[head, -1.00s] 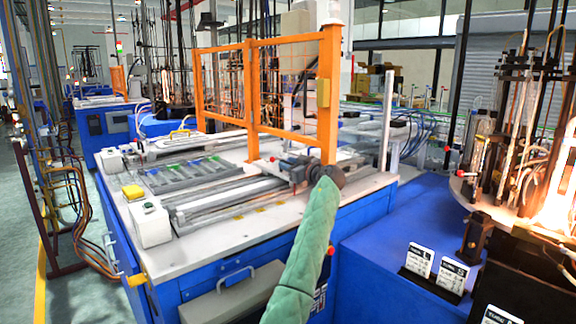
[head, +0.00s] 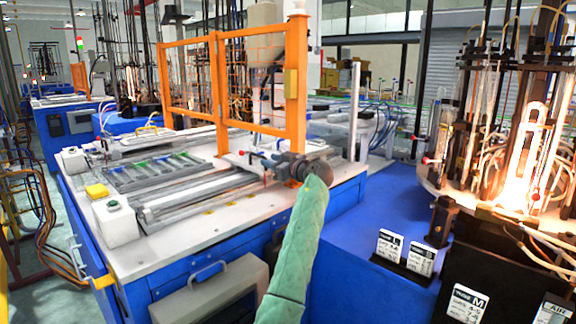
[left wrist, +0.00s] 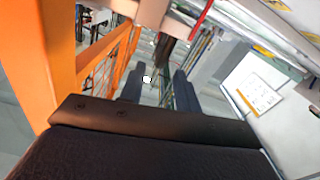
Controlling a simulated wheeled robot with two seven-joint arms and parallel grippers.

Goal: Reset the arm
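My left arm, in a green padded sleeve, reaches up from the bottom of the head view to my left gripper (head: 250,160). The gripper is above the right part of the white machine table (head: 215,236), by the foot of the orange guard frame (head: 222,90). In the left wrist view its two dark fingers (left wrist: 158,90) stand apart with a gap between them. No held object can be made out there. The orange frame (left wrist: 30,60) rises close on the left of that view. My right gripper is not in view.
A green-and-grey tray (head: 165,170), a yellow block (head: 97,190) and a white button box (head: 116,222) are on the table's left. At right stands a round machine with glowing glass tubes (head: 525,150). A bare blue surface (head: 385,200) lies between.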

